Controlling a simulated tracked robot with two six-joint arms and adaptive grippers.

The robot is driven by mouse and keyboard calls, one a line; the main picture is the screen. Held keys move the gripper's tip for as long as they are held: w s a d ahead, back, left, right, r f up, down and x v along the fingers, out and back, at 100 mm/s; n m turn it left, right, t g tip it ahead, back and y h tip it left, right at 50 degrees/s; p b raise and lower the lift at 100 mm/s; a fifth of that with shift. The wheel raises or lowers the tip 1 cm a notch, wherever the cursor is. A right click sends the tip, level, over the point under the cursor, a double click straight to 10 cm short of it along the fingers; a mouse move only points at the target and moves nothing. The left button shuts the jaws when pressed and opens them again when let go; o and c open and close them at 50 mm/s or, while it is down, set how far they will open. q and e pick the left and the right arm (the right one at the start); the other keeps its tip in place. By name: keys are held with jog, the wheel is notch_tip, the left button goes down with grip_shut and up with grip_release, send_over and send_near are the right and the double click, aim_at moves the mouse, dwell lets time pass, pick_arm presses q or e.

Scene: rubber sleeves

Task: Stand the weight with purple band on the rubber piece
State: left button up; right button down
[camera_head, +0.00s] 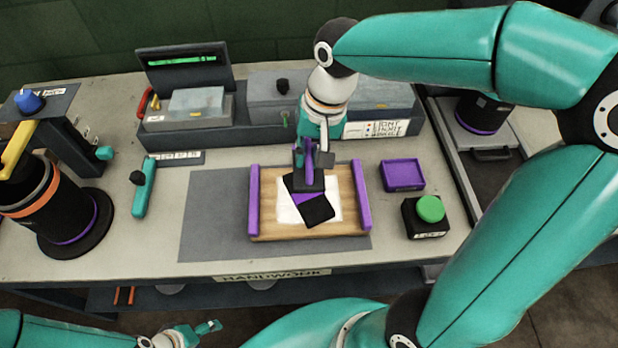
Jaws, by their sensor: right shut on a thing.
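My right gripper (312,160) reaches down from above over the wooden board (345,228) and is shut on the weight with the purple band (306,184), a dark block with a purple part rising between the fingers. The rubber piece (318,211), flat and black with a purple area, lies askew on a white sheet (288,214) on the board. The weight overlaps its upper end in the picture; I cannot tell whether they touch. My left gripper (208,327) is low at the front left, away from the board, too small to tell its opening.
Purple rails (254,203) edge the board on a grey mat (213,215). To the right are a purple tray (403,174) and a green button box (430,209). Grey boxes (270,100) line the back.

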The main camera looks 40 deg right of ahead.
notch_tip(320, 180, down, 9)
jog(key=shift+s+a+r, duration=0.1)
jog(key=shift+r, duration=0.05)
dwell(0.4)
jog(key=c, duration=1.6)
grip_release()
jog(key=o, duration=0.4)
jog(key=shift+r, duration=0.1)
jog(key=r, duration=0.4)
jog(key=s+d+r, duration=0.1)
jog(key=r, duration=0.2)
jog(key=d+r, duration=0.1)
jog(key=r, duration=0.3)
jog(key=shift+s+r, duration=0.2)
jog(key=shift+r, duration=0.1)
